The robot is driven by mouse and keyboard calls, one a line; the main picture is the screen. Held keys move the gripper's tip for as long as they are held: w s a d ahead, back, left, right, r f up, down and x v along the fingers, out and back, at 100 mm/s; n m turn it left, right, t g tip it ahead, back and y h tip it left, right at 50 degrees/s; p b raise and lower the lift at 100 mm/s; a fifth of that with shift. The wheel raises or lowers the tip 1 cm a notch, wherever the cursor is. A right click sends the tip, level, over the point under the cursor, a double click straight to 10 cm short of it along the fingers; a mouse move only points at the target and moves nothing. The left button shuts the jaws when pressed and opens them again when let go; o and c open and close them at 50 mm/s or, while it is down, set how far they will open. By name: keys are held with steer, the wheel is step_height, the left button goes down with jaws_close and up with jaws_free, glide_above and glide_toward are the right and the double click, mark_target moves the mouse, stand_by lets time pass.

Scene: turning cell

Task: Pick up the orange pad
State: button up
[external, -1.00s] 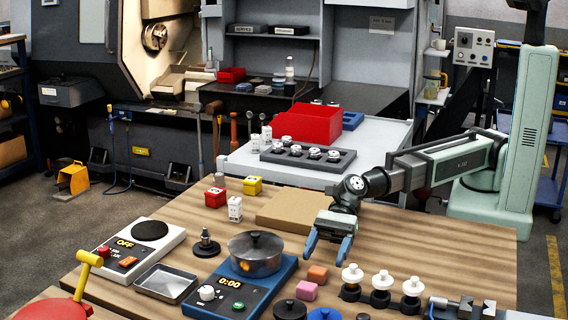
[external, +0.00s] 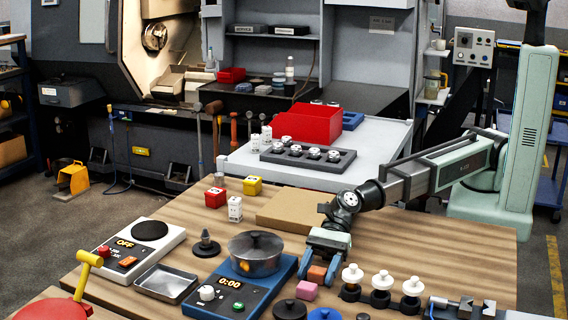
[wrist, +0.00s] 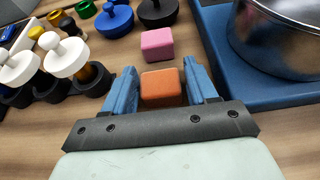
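The orange pad (wrist: 161,87) is a small rounded block on the wooden table. In the wrist view it sits between the two blue fingers of my gripper (wrist: 162,88), with a visible gap on each side. In the external view, the orange pad (external: 317,274) shows between the fingers of my gripper (external: 318,270), which is low at the table. The gripper is open around the pad. A pink block (wrist: 157,44) lies just beyond the orange pad, and it also shows in the external view (external: 306,290).
A blue hotplate (external: 262,288) with a metal pot (external: 255,262) stands close by on the left. White-topped pieces in black holders (external: 381,284) stand to the right. Black (external: 290,310) and blue (external: 324,314) knobbed discs lie in front. A cardboard-coloured board (external: 284,214) lies behind.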

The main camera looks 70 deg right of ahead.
steer(key=c, duration=0.7)
steer(key=shift+r, duration=0.1)
